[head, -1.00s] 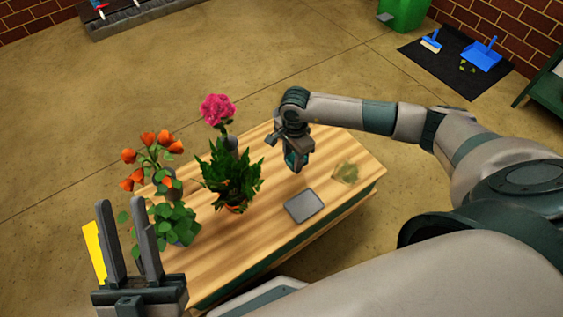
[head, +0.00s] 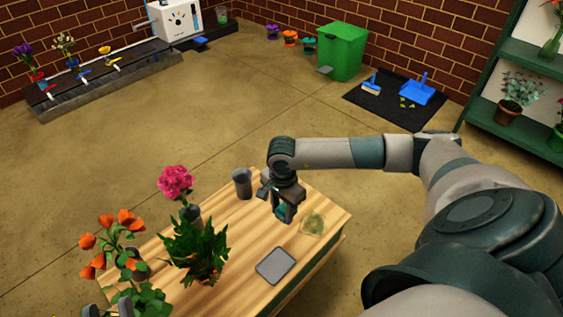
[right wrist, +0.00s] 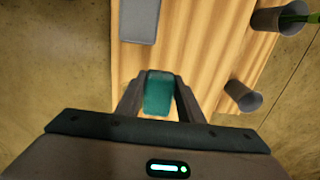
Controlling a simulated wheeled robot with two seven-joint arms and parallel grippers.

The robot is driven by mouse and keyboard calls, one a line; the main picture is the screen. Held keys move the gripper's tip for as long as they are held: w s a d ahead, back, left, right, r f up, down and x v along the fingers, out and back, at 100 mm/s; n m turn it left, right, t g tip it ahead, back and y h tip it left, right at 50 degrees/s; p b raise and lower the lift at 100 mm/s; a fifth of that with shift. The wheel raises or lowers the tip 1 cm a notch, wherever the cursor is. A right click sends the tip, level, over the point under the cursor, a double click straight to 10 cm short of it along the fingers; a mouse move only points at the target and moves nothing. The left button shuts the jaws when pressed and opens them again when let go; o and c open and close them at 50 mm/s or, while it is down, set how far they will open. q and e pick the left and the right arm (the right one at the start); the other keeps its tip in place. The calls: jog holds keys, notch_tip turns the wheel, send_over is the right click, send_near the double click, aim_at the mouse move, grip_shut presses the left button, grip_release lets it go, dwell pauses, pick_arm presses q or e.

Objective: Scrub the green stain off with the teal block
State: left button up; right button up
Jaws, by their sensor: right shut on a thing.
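The teal block (head: 281,211) is between the fingers of my right gripper (head: 285,214), left of the stain. In the right wrist view the shut fingers hold the teal block (right wrist: 159,92); I cannot tell if its underside touches the table. The green stain (head: 313,223) is a blotchy patch on the wooden table (head: 235,285), near its right end.
A grey flat plate (head: 276,266) lies in front of the stain. A grey cup (head: 242,183) stands behind, left of my right gripper. A leafy potted plant (head: 195,252), a pink flower (head: 176,183) and orange flowers (head: 118,232) crowd the left side.

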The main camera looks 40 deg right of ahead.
jog(key=o, duration=0.5)
jog(key=c, duration=0.4)
jog(key=shift+w+a+r, duration=0.2)
jog(key=shift+r, duration=0.05)
jog(key=w+a+r+n, duration=0.2)
jog(key=a+r+n, duration=0.2)
jog(key=r, duration=0.4)
jog(key=w+a+r+n, duration=0.2)
jog(key=a+r+n, duration=0.3)
jog(key=r+n, duration=0.2)
jog(key=w+a+r+n, duration=0.1)
jog(key=a+r+n, duration=0.4)
jog(key=r, duration=0.5)
jog(key=shift+w+a+r, duration=0.2)
jog(key=shift+w+r, duration=0.05)
jog(key=shift+w, duration=0.15)
